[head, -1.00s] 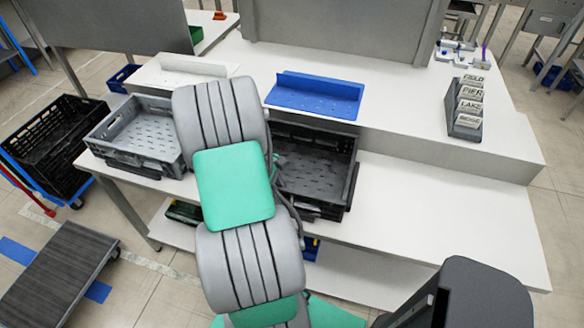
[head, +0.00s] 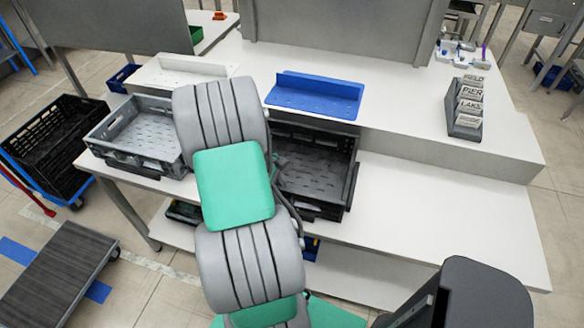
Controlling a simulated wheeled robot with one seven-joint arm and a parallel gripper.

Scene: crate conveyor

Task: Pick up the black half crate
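A black half crate (head: 352,192) sits on the white lower shelf of the bench, right of my arm. It is open at the top and its slotted floor shows. My arm covers its left side. My gripper is hidden behind the arm, so its place at the crate and its fingers cannot be seen.
A grey crate (head: 101,133) stands left of my arm on the same shelf. A blue tray (head: 318,88) and a white tray (head: 180,72) lie on the upper level. A label holder (head: 464,125) stands at right. The shelf's right part (head: 440,215) is clear. A black crate (head: 25,150) is far left.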

